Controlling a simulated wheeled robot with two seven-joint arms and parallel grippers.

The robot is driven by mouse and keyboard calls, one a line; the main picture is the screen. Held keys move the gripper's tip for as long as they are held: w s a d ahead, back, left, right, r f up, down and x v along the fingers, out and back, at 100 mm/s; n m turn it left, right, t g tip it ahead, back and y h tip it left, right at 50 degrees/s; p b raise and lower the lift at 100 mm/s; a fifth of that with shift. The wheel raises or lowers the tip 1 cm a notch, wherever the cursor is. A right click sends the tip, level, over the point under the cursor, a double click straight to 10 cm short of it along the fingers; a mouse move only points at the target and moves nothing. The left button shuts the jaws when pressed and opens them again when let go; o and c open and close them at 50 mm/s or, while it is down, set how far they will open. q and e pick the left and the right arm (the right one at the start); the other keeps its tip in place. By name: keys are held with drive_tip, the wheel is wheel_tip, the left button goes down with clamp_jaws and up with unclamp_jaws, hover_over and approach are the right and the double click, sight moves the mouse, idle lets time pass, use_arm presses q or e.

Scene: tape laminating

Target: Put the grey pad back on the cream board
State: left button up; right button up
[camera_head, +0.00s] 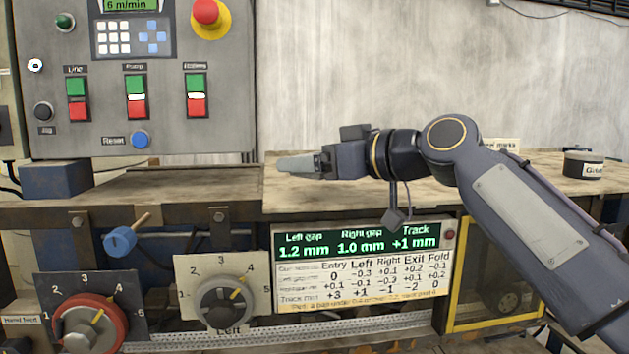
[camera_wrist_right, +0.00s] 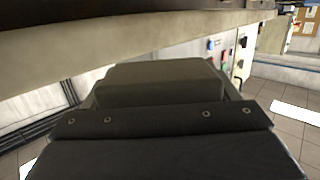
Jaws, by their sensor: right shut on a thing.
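My right gripper (camera_head: 318,163) reaches in from the right in the head view, just above the brown worktop, pointing left. It is shut on a light grey piece (camera_head: 296,165), which looks like the grey pad; its outline is hard to separate from the fingertips. In the wrist view a dark grey block (camera_wrist_right: 160,82) fills the middle, and I cannot tell pad from finger there. A cream board (camera_head: 365,284) with a printed number table is on the machine's front, below and right of the gripper. My left gripper is not in view.
The worktop (camera_head: 350,203) is bare around the gripper. A grey control panel (camera_head: 130,80) stands at the back left. A dark tub (camera_head: 582,165) sits at the far right.

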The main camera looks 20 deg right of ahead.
sight(314, 193)
wheel_tip(314, 193, down, 3)
idle(0.3)
drive_tip(key=shift+f, duration=0.2)
drive_tip(key=o, duration=0.9)
drive_tip(key=shift+r, duration=0.25)
drive_tip(key=b+v, duration=0.2)
drive_tip(key=v, duration=1)
drive_tip(key=shift+r, duration=0.1)
